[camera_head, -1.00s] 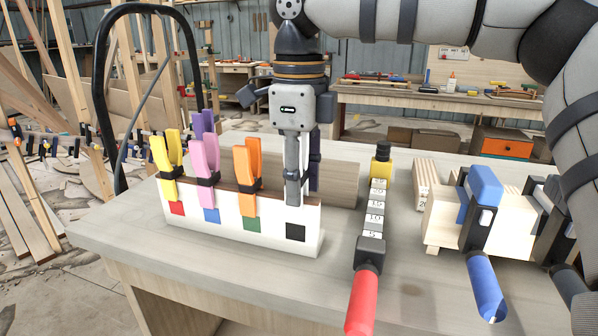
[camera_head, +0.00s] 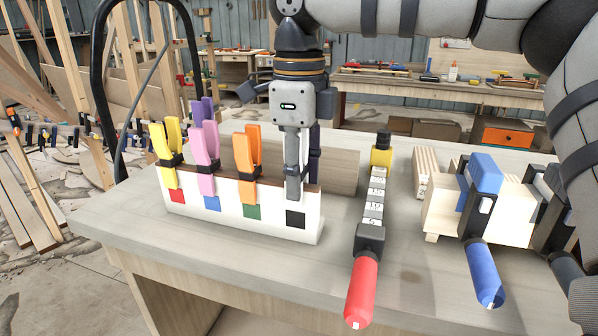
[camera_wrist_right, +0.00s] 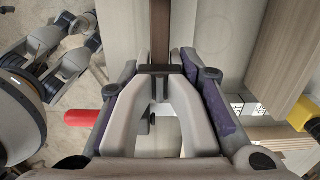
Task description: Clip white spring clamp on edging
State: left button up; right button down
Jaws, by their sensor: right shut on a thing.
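My right gripper (camera_head: 292,192) points straight down over the right end of the white board (camera_head: 183,208), above its black square. It is shut on the white spring clamp, whose pale handles (camera_wrist_right: 190,105) show between the fingers in the wrist view. In the head view only a thin sliver of the clamp (camera_head: 304,150) shows beside the finger. The clamp's dark jaw end meets the brown edging strip (camera_wrist_right: 160,25) in the wrist view; whether it grips the strip is hidden. My left gripper is not in view.
Yellow (camera_head: 165,147), pink (camera_head: 206,155) and orange (camera_head: 247,160) spring clamps stand on the edging to the left, with a purple clamp (camera_head: 203,108) behind.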

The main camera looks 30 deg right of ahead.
jog(key=shift+f, duration=0.15)
jog(key=shift+f, duration=0.4)
jog(key=c, duration=1.1)
grip_release()
notch_tip(320, 180, up, 12)
jog(key=shift+r, duration=0.1)
